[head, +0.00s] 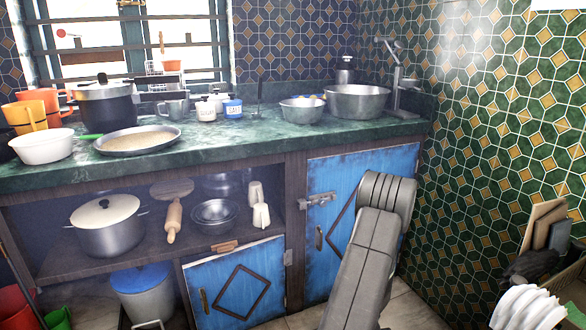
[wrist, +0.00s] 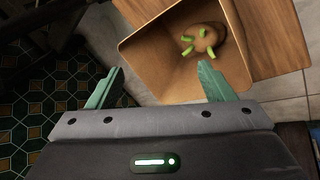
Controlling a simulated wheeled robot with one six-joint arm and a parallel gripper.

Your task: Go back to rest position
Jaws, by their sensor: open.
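My gripper (wrist: 158,85) shows in the wrist view, with its two green fingers spread wide apart. Nothing is between the fingers. Beyond the fingertips is an open brown box (wrist: 150,50). A round brown thing with several green pieces (wrist: 205,42) lies inside the box. I cannot tell exactly what it is. In the head view my grey arm rises in front of the blue cupboard door, and my gripper is not visible there.
A green counter (head: 230,135) holds a pan (head: 137,139), pots and bowls. Blue cupboard doors (head: 235,285) are below it. White plates (head: 525,308) stand at the lower right, near boards (head: 545,225) against the tiled wall. Tiled floor shows around the box.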

